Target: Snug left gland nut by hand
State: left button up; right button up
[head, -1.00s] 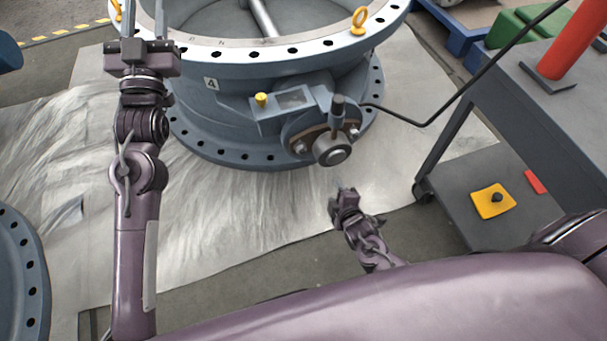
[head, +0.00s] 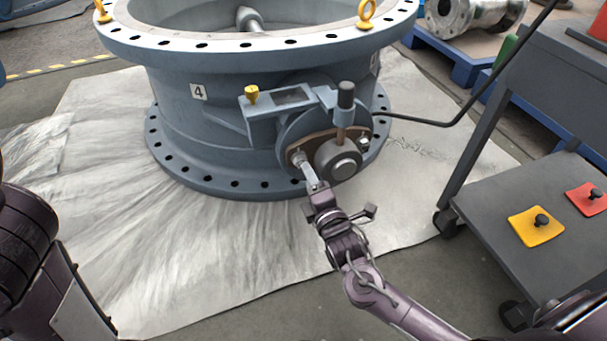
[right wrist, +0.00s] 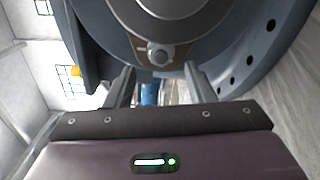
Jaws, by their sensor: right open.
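The left gland nut (head: 298,157) is a small metal nut on the left end of the brown gland plate (head: 318,138) on the valve's side. The round shaft boss (head: 342,163) sits to its right. My right gripper (head: 310,178) is right at the left nut, its fingertips close to it. In the right wrist view a nut (right wrist: 159,54) on its stud shows ahead, roughly centred between the open fingers (right wrist: 161,80). I cannot tell whether the fingers touch it. My left arm shows at the left edge of the head view; its gripper is out of frame.
The large blue-grey valve body (head: 190,110) stands on a crumpled sheet (head: 110,235). A dark upright post (head: 345,100) rises above the boss, near a black hose (head: 440,123). A grey cart (head: 490,205) with yellow (head: 535,228) and red (head: 587,198) pieces stands at right.

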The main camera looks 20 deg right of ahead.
aim_at(300, 161)
jog(key=w+b, duration=0.2)
jog(key=w, duration=0.3)
jog(key=shift+s, duration=0.1)
jog(key=c, duration=1)
